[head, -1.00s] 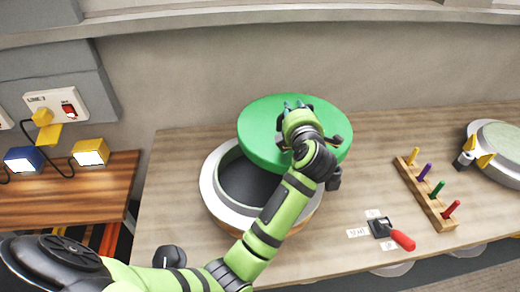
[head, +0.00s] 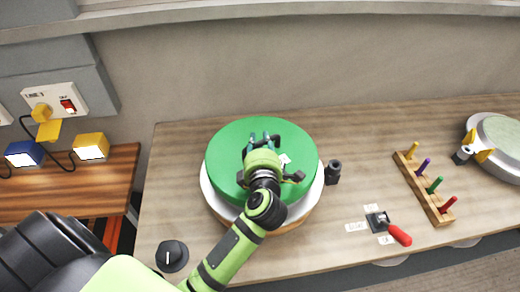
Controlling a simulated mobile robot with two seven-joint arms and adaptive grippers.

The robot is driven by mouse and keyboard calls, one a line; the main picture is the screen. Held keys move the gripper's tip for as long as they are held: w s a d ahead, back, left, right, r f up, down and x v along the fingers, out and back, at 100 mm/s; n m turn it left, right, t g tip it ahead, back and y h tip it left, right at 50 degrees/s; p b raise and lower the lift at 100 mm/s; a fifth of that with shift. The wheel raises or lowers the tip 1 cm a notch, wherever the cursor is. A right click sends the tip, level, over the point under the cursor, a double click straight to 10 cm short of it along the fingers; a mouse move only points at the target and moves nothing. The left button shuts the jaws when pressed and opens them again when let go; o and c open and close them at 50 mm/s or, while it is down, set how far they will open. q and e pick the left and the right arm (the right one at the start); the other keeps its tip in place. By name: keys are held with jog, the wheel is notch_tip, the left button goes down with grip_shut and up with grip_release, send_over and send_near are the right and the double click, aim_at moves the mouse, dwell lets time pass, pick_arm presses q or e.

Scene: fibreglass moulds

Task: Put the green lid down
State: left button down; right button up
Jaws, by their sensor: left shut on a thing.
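The round green lid (head: 226,150) is in the middle of the head view, over the round white-rimmed mould (head: 212,198). It covers nearly all of the mould's opening; white rim shows at the left, bottom and right. I cannot tell whether the lid touches the rim or hangs just above it. My left gripper (head: 262,142) is shut on the lid at its middle, and its wrist hides the grasped part. My right gripper is not in view.
A black knob (head: 172,256) and a small black cylinder (head: 333,172) flank the mould. To the right are a red-handled lever (head: 388,229), a wooden rack of coloured pegs (head: 425,188) and another round mould (head: 497,148). Yellow (head: 90,146) and blue (head: 24,154) boxes stand left.

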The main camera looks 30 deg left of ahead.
pick_arm(q)
notch_tip(320, 180, down, 3)
jog(key=shift+r, duration=0.1)
jog(key=shift+f, duration=0.4)
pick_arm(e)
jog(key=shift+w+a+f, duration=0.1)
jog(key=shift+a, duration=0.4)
pick_arm(q)
jog(key=shift+f, duration=0.1)
jog(key=c, duration=1.1)
grip_release()
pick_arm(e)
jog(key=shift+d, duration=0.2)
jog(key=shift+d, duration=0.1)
pick_arm(q)
jog(key=shift+s+d, duration=0.2)
jog(key=b+v, duration=0.2)
jog(key=v, duration=0.8)
jog(key=shift+s+d, duration=0.1)
jog(key=shift+s, duration=0.1)
jog(key=shift+s+d+r, duration=0.2)
jog(key=shift+s+r, duration=0.1)
jog(key=shift+s, duration=0.1)
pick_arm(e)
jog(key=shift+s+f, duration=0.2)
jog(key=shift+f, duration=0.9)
